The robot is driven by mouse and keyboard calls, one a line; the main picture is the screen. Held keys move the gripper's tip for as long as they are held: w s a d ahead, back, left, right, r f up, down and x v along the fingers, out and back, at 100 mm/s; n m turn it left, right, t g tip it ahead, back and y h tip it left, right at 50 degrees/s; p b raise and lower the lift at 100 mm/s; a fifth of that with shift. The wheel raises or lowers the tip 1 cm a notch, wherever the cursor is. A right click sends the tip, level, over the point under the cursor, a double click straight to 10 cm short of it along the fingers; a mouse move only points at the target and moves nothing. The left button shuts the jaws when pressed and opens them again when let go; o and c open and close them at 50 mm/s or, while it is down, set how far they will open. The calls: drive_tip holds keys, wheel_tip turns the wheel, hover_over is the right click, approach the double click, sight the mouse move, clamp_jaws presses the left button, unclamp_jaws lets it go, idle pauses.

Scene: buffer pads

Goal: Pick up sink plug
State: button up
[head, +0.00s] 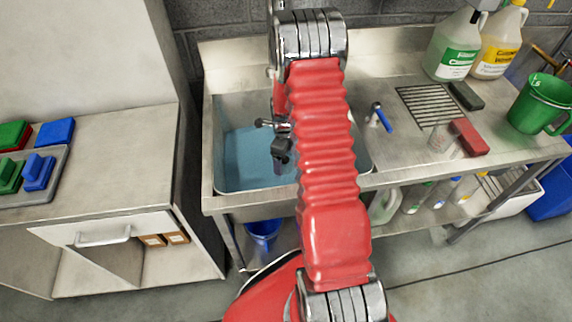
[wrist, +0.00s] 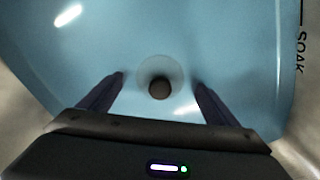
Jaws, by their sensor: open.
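The sink basin (head: 240,104) holds blue water. In the wrist view, a pale round shape with a dark brown round middle, apparently the sink plug (wrist: 160,88), shows in the blue water (wrist: 225,40). My gripper (wrist: 159,79) is open, with one dark finger on each side of the plug and visible gaps to both. I cannot tell how far above it the fingertips are. In the head view, my gripper (head: 280,160) points down into the basin, and the plug cannot be made out there.
A steel drainboard right of the basin holds a blue-handled tool (head: 382,116), a red block (head: 469,137), a clear cup (head: 441,137), a green jug (head: 541,103) and two bottles (head: 455,45). A cabinet (head: 100,150) stands left. The basin's rim surrounds the gripper.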

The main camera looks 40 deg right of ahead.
drive_tip(key=c, duration=1.1)
drive_tip(key=shift+c, duration=0.2)
wheel_tip(320, 180, up, 10)
drive_tip(key=shift+r, duration=0.1)
idle(0.5)
